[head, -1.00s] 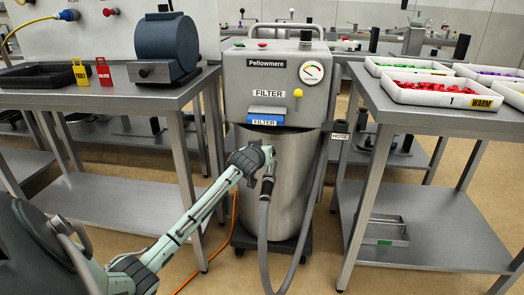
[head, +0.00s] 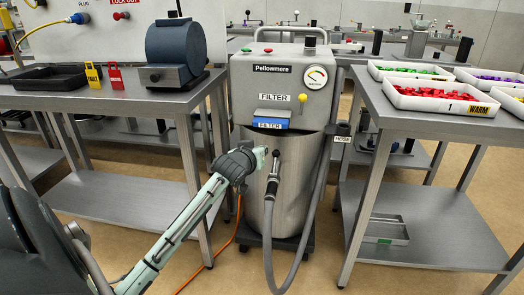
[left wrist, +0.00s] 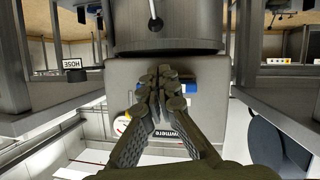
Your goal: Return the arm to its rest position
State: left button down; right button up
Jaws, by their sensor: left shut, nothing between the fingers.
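My left gripper (head: 262,158) is in front of the steel drum of the Pellowmere machine (head: 292,205), just left of the hose's upper end. In the left wrist view its fingers (left wrist: 162,78) are shut together with nothing between them. The grey hose (head: 267,235) hangs down the drum's front, its dark end fitting (head: 271,183) up against the drum. In the upside-down left wrist view the fingers overlap the machine's grey head (left wrist: 195,125) and partly hide its blue filter part. My right gripper is in neither view.
A steel table (head: 125,97) with a blue drum-shaped device (head: 176,53) stands left of the machine. Another table (head: 392,118) with trays of coloured pieces (head: 440,103) stands right. An orange cable (head: 222,245) runs along the floor. Open floor lies in front.

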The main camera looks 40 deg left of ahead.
pick_arm(q)
jog(key=shift+s+d+r, duration=0.1)
jog(key=shift+s, duration=0.15)
jog(key=s+d+f+m+g+h, duration=0.15)
jog(key=s+d+f, duration=0.4)
jog(key=f, duration=0.65)
jog(key=s+d+f+m+g+h, duration=0.1)
jog(key=s+d+f+m+g, duration=0.2)
jog(key=s+f, duration=0.6)
jog(key=s+d+f+m+g+h, duration=0.1)
jog(key=s+d+f+g, duration=0.3)
jog(key=f, duration=1)
jog(key=s+d+f+m+g, duration=0.1)
jog(key=s+d+f, duration=0.3)
jog(key=s, duration=0.3)
jog(key=s+d+f+m+g, duration=0.1)
jog(key=s+d+f+m, duration=0.1)
jog(key=s+d+f, duration=0.2)
jog(key=s+f, duration=0.1)
jog(key=s, duration=0.2)
jog(key=shift+s+d+f, duration=0.15)
jog(key=shift+s+f, duration=0.15)
jog(key=shift+h, duration=0.25)
